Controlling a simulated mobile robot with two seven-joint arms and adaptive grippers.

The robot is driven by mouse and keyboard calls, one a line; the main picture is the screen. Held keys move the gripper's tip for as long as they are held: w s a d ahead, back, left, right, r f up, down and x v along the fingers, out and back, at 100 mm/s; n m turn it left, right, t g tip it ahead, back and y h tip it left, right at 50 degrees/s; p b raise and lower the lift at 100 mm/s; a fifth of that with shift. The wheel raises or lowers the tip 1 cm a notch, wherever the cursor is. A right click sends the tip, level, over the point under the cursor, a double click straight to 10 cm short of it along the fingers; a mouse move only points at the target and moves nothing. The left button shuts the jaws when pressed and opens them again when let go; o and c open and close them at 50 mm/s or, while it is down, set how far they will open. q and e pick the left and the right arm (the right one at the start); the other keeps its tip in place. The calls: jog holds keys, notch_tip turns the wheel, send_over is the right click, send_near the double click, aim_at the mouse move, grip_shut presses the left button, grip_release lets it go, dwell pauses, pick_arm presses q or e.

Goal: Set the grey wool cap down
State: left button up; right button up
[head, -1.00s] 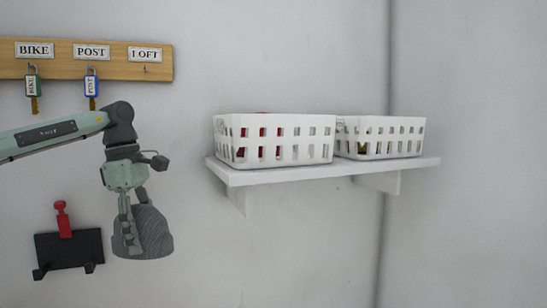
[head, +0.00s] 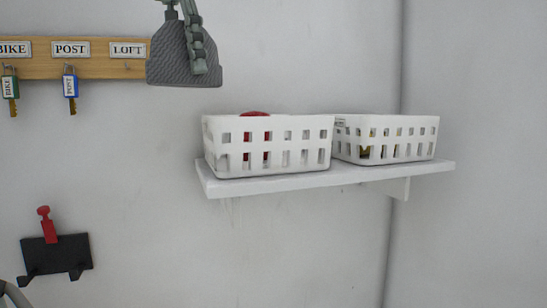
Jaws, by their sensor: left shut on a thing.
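The grey wool cap (head: 168,62) hangs from my left gripper (head: 200,60) at the top of the head view, in front of the right end of the key board. The gripper is shut on the cap, its fingers pointing down over the cap's side. The cap is above and left of the left white basket and apart from it. The upper part of the gripper and its arm are cut off by the top edge. My right gripper is not in view.
A white shelf (head: 330,180) carries the left white basket (head: 266,168), with something red inside, and the right white basket (head: 385,158). A wooden key board (head: 100,70) holds two tagged keys; the LOFT hook is empty. A black wall rack (head: 60,257) with a red item is lower left.

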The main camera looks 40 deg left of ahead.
aim_at(212, 43)
pick_arm(q)
jog(key=w+d+r, duration=0.2)
jog(key=d, duration=0.1)
jog(key=shift+w+d+r, duration=0.1)
jog(key=shift+w+d, duration=0.1)
jog(key=shift+d, duration=0.1)
jog(key=w+d+f, duration=0.2)
jog(key=w+f, duration=0.8)
jog(key=shift+w+d+f, duration=0.2)
jog(key=shift+w+f, duration=0.05)
jog(key=shift+f, duration=0.1)
jog(key=shift+f, duration=0.55)
jog(key=o, duration=0.9)
jog(key=shift+r, duration=0.15)
